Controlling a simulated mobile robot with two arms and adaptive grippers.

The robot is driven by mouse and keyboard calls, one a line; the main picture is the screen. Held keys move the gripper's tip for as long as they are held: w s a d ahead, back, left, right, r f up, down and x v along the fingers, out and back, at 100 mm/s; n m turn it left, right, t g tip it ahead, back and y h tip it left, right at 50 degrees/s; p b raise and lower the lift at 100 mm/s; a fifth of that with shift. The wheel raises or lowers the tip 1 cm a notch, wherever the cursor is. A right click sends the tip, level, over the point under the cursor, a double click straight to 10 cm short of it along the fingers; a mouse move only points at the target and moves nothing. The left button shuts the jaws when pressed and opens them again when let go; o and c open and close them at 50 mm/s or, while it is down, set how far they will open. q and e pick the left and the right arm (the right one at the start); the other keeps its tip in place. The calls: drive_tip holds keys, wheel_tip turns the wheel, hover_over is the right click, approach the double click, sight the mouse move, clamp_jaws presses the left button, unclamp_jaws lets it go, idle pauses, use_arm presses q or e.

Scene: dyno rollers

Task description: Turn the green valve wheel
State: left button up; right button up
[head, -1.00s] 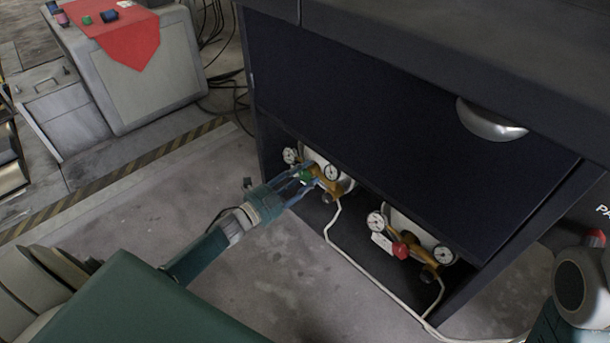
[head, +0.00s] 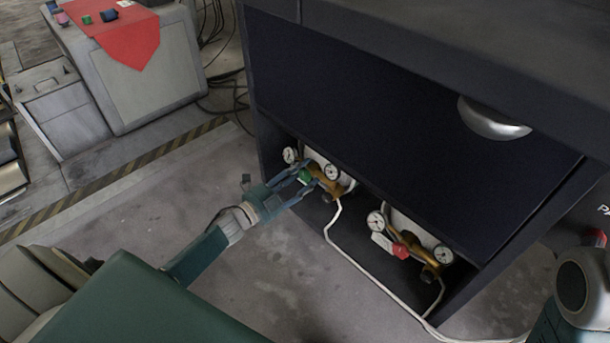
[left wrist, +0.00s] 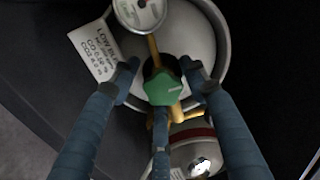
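The green valve wheel (head: 304,176) sits on a brass regulator (head: 332,187) in the low opening of the dark cabinet. My left gripper (head: 308,178) reaches it from the left, its fingers spread around the wheel. In the left wrist view the green wheel (left wrist: 165,88) is near the middle. Two fingertips of my left gripper (left wrist: 160,72) stand to either side, with visible gaps to the wheel, and a third finger comes from below, its tip at or behind the wheel's lower edge. I cannot tell whether that one touches. My right gripper is out of view.
A second regulator with a red knob (head: 400,251) and gauges sits to the right. A white hose (head: 350,258) runs along the floor. The dark cabinet (head: 400,110) overhangs the opening. A white label (left wrist: 95,50) hangs beside the cylinder.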

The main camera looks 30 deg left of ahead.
use_arm(q)
drive_tip(key=shift+o, duration=0.5)
drive_tip(key=shift+a, duration=0.15)
drive_tip(key=shift+s, duration=0.3)
drive_tip(key=v, duration=1.1)
drive_tip(key=shift+s, duration=0.2)
